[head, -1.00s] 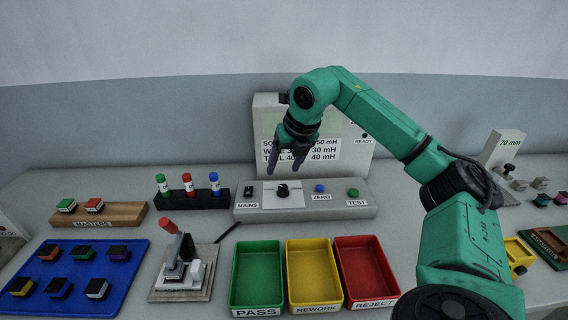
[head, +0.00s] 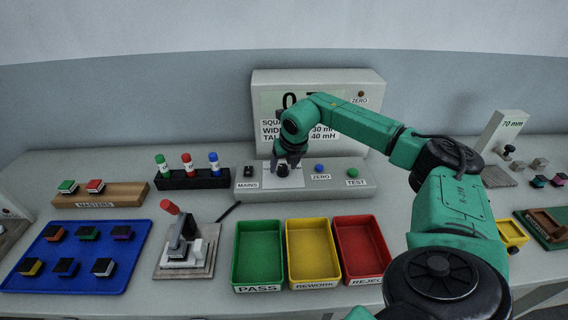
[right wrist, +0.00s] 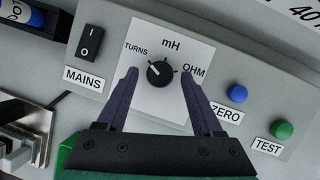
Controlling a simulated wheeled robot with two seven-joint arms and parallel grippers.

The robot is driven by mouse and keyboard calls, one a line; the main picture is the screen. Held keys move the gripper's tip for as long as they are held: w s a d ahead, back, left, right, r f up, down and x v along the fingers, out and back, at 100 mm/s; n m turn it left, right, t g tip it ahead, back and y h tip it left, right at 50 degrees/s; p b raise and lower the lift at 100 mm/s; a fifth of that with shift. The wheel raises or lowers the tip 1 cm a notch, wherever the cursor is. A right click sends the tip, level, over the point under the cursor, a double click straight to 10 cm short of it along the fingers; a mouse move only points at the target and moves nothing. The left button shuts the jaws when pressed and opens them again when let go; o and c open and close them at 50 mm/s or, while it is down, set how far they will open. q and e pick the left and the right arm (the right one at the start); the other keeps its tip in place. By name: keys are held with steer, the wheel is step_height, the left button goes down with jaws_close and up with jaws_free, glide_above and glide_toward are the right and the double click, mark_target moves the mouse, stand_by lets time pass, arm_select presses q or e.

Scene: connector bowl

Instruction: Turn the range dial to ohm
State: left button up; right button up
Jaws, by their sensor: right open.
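The range dial (right wrist: 160,73) is a round black knob on a white plate (right wrist: 148,38), marked TURNS at left, mH at top and OHM at right. A small pale mark shows on the knob, but I cannot tell for sure which label it faces. My right gripper (right wrist: 159,76) is open, with one dark finger on each side of the dial in the right wrist view. Contact with the knob cannot be told. In the head view the right gripper (head: 288,163) is over the dial and hides most of it. My left gripper is not in view.
The MAINS switch (right wrist: 89,42) is left of the dial; the blue ZERO button (right wrist: 238,93) and green TEST button (right wrist: 282,130) are to its right. The meter's display box (head: 355,88) stands behind. Green (head: 257,283), yellow and red trays lie in front.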

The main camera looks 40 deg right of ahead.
steer(key=shift+w, duration=0.1)
jaws_close()
